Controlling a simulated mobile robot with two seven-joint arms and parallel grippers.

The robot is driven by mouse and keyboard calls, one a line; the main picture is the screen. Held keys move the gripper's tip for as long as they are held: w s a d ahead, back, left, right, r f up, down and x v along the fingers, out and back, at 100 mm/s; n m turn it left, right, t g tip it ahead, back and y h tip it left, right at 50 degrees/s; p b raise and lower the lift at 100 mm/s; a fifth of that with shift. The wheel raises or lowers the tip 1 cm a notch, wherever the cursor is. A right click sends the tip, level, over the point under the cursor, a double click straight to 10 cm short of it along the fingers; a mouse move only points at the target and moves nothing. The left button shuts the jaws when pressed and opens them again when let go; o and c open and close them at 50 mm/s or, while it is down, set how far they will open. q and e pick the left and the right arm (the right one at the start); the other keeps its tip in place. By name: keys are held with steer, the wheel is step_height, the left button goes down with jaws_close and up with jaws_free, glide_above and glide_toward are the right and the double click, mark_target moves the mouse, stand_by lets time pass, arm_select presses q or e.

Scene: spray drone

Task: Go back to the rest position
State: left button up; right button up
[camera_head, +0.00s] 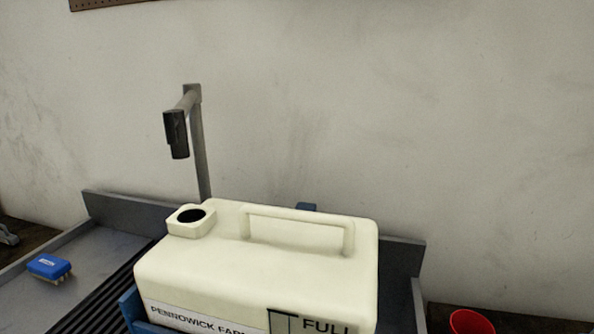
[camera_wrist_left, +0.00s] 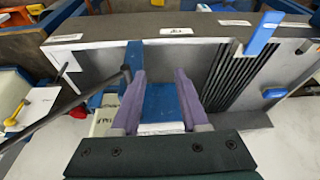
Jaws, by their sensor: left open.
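A cream tank (camera_head: 260,260) lies in a blue cradle (camera_head: 130,308) in the head view, with a moulded handle on top. Its square neck (camera_head: 190,217) is open and shows a dark hole. Its label reads "PENNOWICK FAR…" and "FULL". My left gripper (camera_wrist_left: 160,76) shows in the left wrist view, its two purple fingers apart. A blue piece (camera_wrist_left: 163,103) shows between and beyond the fingers; I see nothing gripped. The left gripper cannot be made out in the head view. My right gripper is in neither view.
A grey post with a black spout head (camera_head: 176,134) stands behind the tank. A blue brush (camera_head: 49,268) lies on the grey tray (camera_head: 40,300) at left, by a black ribbed mat (camera_head: 95,300). A red cup (camera_head: 471,322) is at lower right. A wall closes the back.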

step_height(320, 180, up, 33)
steer(key=p, duration=3.2)
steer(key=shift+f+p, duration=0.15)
steer(key=shift+p, duration=0.2)
